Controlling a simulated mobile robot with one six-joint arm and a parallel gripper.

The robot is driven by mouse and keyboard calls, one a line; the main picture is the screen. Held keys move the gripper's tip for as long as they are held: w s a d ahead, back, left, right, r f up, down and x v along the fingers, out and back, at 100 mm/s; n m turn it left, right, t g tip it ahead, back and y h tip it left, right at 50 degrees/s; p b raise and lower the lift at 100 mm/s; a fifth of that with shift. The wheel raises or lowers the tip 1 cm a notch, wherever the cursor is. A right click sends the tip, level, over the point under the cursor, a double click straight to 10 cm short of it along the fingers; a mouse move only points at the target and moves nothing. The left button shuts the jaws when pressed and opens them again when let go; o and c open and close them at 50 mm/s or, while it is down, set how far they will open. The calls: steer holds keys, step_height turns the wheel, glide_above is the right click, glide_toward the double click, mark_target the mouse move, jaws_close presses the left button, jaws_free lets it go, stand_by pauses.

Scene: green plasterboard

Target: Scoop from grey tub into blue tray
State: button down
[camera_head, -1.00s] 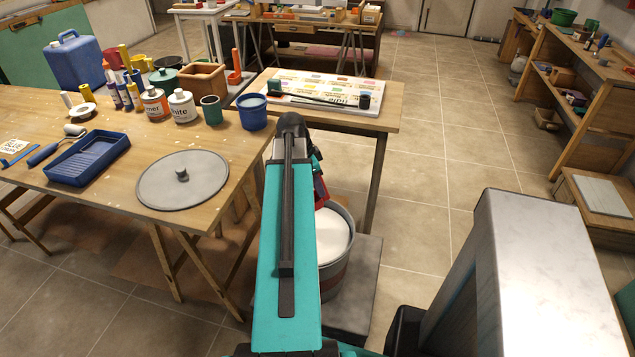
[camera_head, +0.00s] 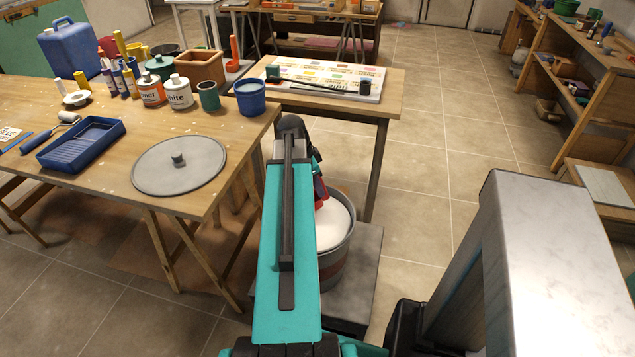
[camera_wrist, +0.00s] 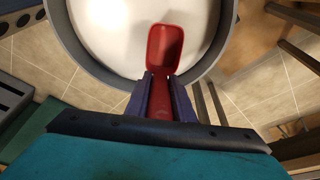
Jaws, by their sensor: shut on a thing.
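The grey tub (camera_head: 338,262) stands on a low grey platform right of the table and holds white material (camera_head: 333,222). In the wrist view the tub's rim (camera_wrist: 72,48) curves around the white material (camera_wrist: 110,30). My gripper (camera_wrist: 160,88) is shut on the handle of a red scoop (camera_wrist: 165,47). The scoop's bowl is over the white material near the rim and looks empty; its height above the surface is unclear. In the head view my arm hides most of the gripper and scoop. The blue tray (camera_head: 82,143) lies on the wooden table at left.
A round grey lid (camera_head: 180,166) lies on the table between tray and tub. Paint cans (camera_head: 178,92), a blue pot (camera_head: 250,98) and a terracotta box (camera_head: 202,70) stand behind it. A small table (camera_head: 392,95) with a colour chart stands behind the tub.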

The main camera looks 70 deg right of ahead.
steer(key=shift+f+b, duration=0.45)
steer(key=shift+f, duration=0.75)
steer(key=shift+r, duration=0.15)
steer(key=shift+r+t+y+p, duration=0.35)
steer(key=shift+r+t+p, duration=0.1)
steer(key=shift+r+p, duration=1.6)
steer(key=shift+r+t+y+p, duration=0.4)
steer(key=shift+r+p, duration=1.35)
steer(key=shift+r, duration=0.45)
steer(key=shift+r+t+y+p, duration=0.35)
steer(key=shift+r+t+p, duration=0.1)
steer(key=shift+r+p, duration=1.6)
steer(key=c, duration=2.2)
jaws_free()
jaws_close()
steer(key=shift+r, duration=0.1)
